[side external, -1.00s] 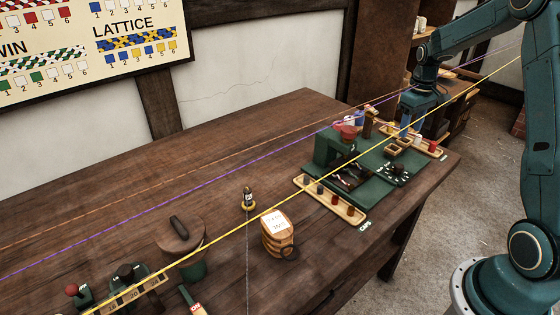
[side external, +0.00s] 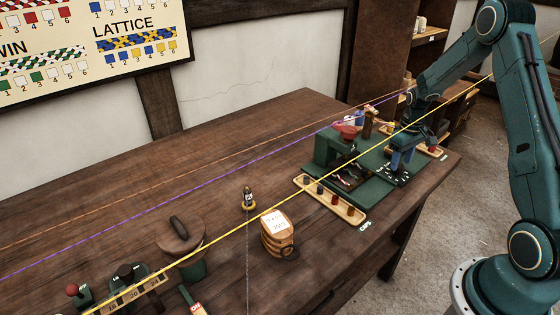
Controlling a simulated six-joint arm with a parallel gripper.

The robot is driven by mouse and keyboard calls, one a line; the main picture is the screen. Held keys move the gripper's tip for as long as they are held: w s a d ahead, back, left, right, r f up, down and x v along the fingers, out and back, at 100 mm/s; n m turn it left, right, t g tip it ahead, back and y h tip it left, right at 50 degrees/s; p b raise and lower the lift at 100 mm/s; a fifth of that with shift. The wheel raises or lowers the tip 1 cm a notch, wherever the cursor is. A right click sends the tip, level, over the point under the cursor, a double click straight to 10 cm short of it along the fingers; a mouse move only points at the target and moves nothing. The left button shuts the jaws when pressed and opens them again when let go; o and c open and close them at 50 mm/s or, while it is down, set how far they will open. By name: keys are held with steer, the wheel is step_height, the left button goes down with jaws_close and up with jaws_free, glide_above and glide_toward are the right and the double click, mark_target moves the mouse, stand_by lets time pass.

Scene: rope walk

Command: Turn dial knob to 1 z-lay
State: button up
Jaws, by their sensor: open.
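A dark dial with small white marks (side external: 394,177) lies on the green plate of the machine at the right end of the bench. Its marks are too small to read. My gripper (side external: 401,164) points down at the dial, with blue fingers on either side of the knob's place. The fingers are open. The knob is mostly hidden behind them, and I cannot tell whether they touch it or how the knob is set.
A green press with a red top (side external: 345,132) stands just left of the dial. A wooden tray with several caps (side external: 329,199) lies in front. Yellow, purple and orange strands cross above the bench. A small barrel (side external: 278,236) stands mid-bench.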

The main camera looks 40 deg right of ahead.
steer(key=shift+f, duration=0.85)
steer(key=c, duration=1)
steer(key=shift+o, duration=0.2)
steer(key=shift+m, duration=0.3)
steer(key=m, duration=0.3)
steer(key=shift+m, duration=2.2)
steer(key=shift+w, duration=0.1)
